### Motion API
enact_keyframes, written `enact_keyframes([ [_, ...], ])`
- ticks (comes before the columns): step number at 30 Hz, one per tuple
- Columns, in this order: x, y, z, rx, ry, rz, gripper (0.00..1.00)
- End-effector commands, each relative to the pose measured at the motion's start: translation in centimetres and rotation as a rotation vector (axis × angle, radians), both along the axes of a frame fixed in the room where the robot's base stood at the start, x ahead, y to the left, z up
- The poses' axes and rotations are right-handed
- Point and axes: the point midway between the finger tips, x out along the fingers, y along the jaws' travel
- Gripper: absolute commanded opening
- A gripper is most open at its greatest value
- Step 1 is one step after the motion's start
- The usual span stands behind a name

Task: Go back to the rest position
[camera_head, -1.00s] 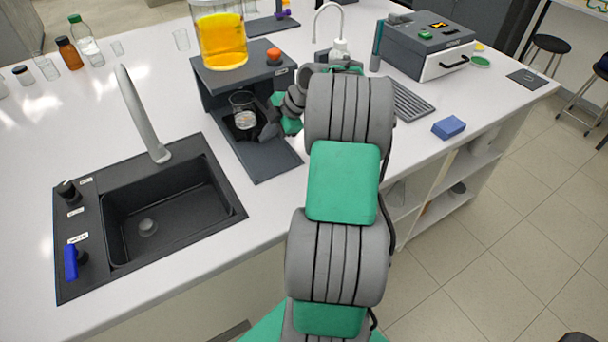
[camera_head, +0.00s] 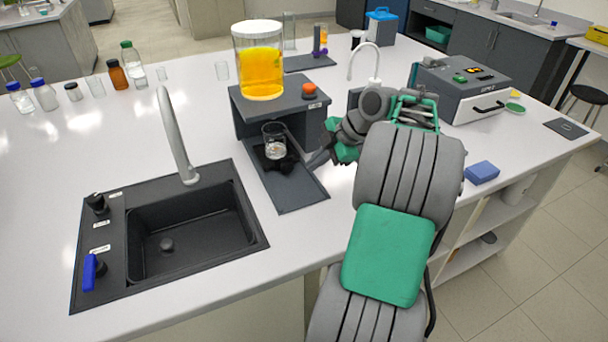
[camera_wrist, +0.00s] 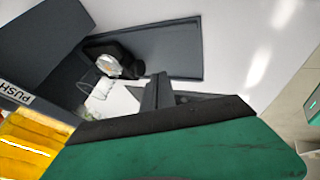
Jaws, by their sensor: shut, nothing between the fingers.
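My gripper (camera_head: 318,160) is shut and empty, at the right side of the dark rig stand. In the wrist view its dark fingers (camera_wrist: 158,92) show together near the middle. A clear glass beaker (camera_head: 274,147) stands upright on the lower platform of the rig (camera_head: 300,196), left of my fingertips and apart from them. In the wrist view the beaker (camera_wrist: 100,92) is partly covered by a dark holder around it. A large vessel of yellow liquid (camera_head: 260,70) stands on the rig's upper shelf, beside an orange knob (camera_head: 309,89).
A black sink (camera_head: 190,235) with a grey tap (camera_head: 175,140) is at the left. A grey instrument box (camera_head: 465,88) and a blue sponge (camera_head: 482,172) are at the right. Several bottles (camera_head: 117,74) stand at the back left. The counter in front of the rig is clear.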

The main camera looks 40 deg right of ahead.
Motion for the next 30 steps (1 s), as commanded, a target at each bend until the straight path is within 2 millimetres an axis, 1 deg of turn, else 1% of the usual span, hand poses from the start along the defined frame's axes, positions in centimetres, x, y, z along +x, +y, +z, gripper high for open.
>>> enact_keyframes([
  [1,-0.5,-0.4,1.1,-0.003,-0.001,0.000,0.00],
  [4,-1.3,-0.8,2.5,-0.002,0.000,0.002,0.00],
  [6,-1.7,-1.0,3.0,-0.001,0.000,0.003,0.00],
  [10,-1.9,-1.1,3.3,0.001,0.002,0.002,0.00],
  [11,-1.7,-0.7,3.4,0.003,0.007,-0.003,0.00],
  [13,-0.8,1.4,3.7,0.021,0.038,-0.045,0.00],
  [14,-0.3,2.8,3.8,0.033,0.061,-0.079,0.00],
  [15,0.3,5.4,4.0,0.056,0.102,-0.141,0.00],
  [17,0.8,10.1,3.9,0.093,0.177,-0.268,0.00],
  [18,0.5,13.5,3.8,0.116,0.227,-0.368,0.00],
  [20,-0.9,18.1,3.2,0.147,0.297,-0.531,0.00],
  [21,-2.4,20.7,2.6,0.164,0.334,-0.641,0.00],
  [22,-3.7,22.4,2.0,0.176,0.359,-0.723,0.00],
  [23,-5.1,23.7,1.4,0.186,0.378,-0.803,0.00],
  [24,-6.9,25.1,0.6,0.200,0.396,-0.905,0.00],
  [25,-8.3,25.9,0.0,0.209,0.406,-0.975,0.00],
  [27,-10.9,26.8,-1.3,0.227,0.414,-1.109,0.00],
  [30,-13.2,27.2,-2.5,0.244,0.415,-1.225,0.00],
])
